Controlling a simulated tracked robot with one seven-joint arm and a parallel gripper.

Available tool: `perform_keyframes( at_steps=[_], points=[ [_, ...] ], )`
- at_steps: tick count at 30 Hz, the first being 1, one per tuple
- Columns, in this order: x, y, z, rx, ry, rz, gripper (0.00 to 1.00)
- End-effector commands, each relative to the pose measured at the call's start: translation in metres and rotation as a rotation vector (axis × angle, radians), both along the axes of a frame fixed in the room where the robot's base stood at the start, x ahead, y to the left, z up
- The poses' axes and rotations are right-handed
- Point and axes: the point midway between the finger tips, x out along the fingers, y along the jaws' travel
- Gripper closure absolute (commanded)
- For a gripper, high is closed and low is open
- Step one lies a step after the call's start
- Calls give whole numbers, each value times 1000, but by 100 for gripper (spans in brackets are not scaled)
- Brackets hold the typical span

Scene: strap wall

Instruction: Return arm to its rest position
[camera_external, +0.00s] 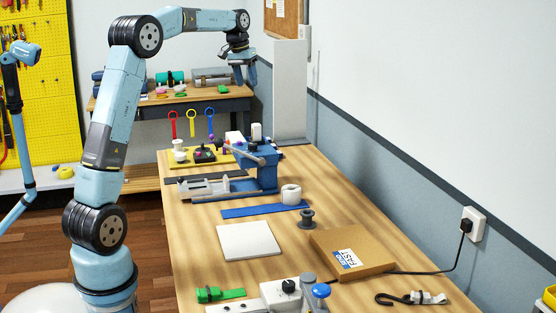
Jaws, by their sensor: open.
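My gripper (243,73) is at the upper middle of the external view, at the end of my raised, bent light-blue arm. It points downward and is open, with nothing seen between its fingers. It is high in the picture, apart from the things on the wooden table (200,277). The small fingertips are hard to make out at this size.
The table holds a blue device (262,168), a white plate (248,240), a cardboard box (352,251), a tape roll (291,194) and a green strap (219,294). A grey pillar (290,92) rises behind it. A wall with an outlet (473,225) bounds the right.

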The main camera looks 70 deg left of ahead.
Motion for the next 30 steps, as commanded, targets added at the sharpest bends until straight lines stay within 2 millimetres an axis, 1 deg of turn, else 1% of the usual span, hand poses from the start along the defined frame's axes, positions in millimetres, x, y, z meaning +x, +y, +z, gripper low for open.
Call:
perform_keyframes(
  at_steps=[1, 3, 8, 9, 11, 12, 14, 15, 17, 18, 21, 26, 27, 30],
  points=[
    [1, -26, 9, 13, -4, -29, 50],
    [0, -57, 18, 29, -11, -65, 50],
    [-10, -127, 33, 63, -27, -146, 50],
    [-13, -144, 35, 71, -32, -167, 50],
    [-20, -169, 39, 85, -41, -197, 50],
    [-25, -185, 41, 92, -46, -217, 50],
    [-34, -209, 43, 104, -54, -248, 50],
    [-41, -224, 44, 112, -59, -267, 50],
    [-51, -246, 44, 123, -70, -297, 50],
    [-59, -261, 44, 131, -75, -318, 50],
    [-79, -295, 42, 148, -92, -368, 50],
    [-116, -344, 33, 172, -121, -448, 50],
    [-126, -356, 29, 178, -130, -468, 50],
    [-152, -381, 20, 193, -151, -518, 50]
  ],
)
